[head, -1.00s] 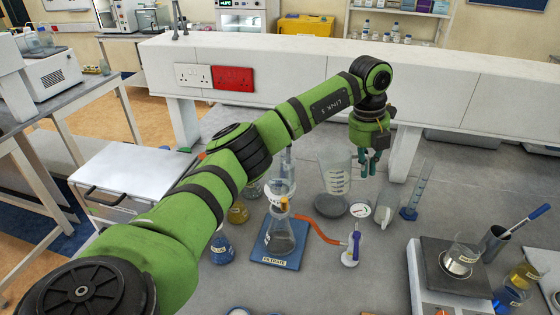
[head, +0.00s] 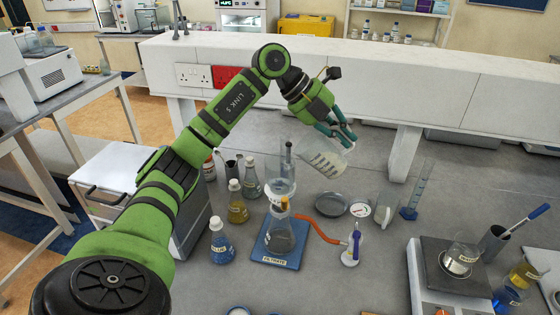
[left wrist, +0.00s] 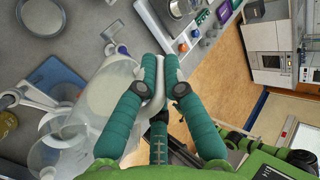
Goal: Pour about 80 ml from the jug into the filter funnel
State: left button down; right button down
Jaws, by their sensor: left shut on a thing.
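The clear graduated jug (head: 322,158) is in the air, tilted, up and right of the filter funnel. My left gripper (head: 338,133) is shut on its handle; in the left wrist view the gripper's fingers (left wrist: 160,72) close around the handle, with the jug's clear body (left wrist: 112,85) to their left. The clear filter funnel (head: 281,178) stands upright on the flask labelled FILTRATE (head: 280,237), apart from the jug. No stream shows between them, and the liquid level in the jug is hard to tell. My right gripper is not in view.
A round dish (head: 332,205) lies below the jug. An orange hose (head: 318,230) runs from the flask to a small pump-like piece (head: 351,248). A blue bottle (head: 222,243) and yellow bottle (head: 237,205) stand left of the flask. A measuring cylinder (head: 415,195) stands to the right.

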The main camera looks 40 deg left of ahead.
pick_arm(q)
jog(key=shift+s+a+r+t+h, duration=0.2)
jog(key=shift+a+r+t+h, duration=0.1)
jog(key=shift+r+h, duration=0.15)
jog(key=shift+s+a+r+t+h, duration=0.15)
jog(key=shift+r+t+h, duration=0.15)
jog(key=shift+r+h, duration=0.1)
jog(key=shift+s+a+r, duration=0.1)
jog(key=shift+a+r, duration=0.05)
jog(key=shift+r, duration=0.1)
jog(key=shift+h, duration=0.25)
jog(key=shift+s+a+r+t, duration=0.1)
jog(key=shift+r+t, duration=0.05)
jog(key=shift+t, duration=0.15)
jog(key=shift+s+a+r+t+h, duration=0.2)
jog(key=shift+a+r+t+h, duration=0.15)
jog(key=shift+h, duration=0.15)
jog(key=shift+s+a+b, duration=0.1)
jog(key=shift+b, duration=0.3)
jog(key=shift+a+r, duration=0.1)
jog(key=shift+r, duration=0.1)
jog(key=shift+s+a+r+h+b, duration=0.1)
jog(key=shift+s+h+b, duration=0.05)
jog(key=shift+h+b, duration=0.15)
jog(key=shift+s+a+r+t+h+b, duration=0.25)
jog(key=shift+s+a+t+h+b, duration=0.15)
jog(key=shift+a+b, duration=0.45)
jog(key=shift+s+a+r+t+h+b, duration=0.25)
jog(key=shift+s+a+t+b, duration=0.2)
jog(key=shift+b, duration=0.65)
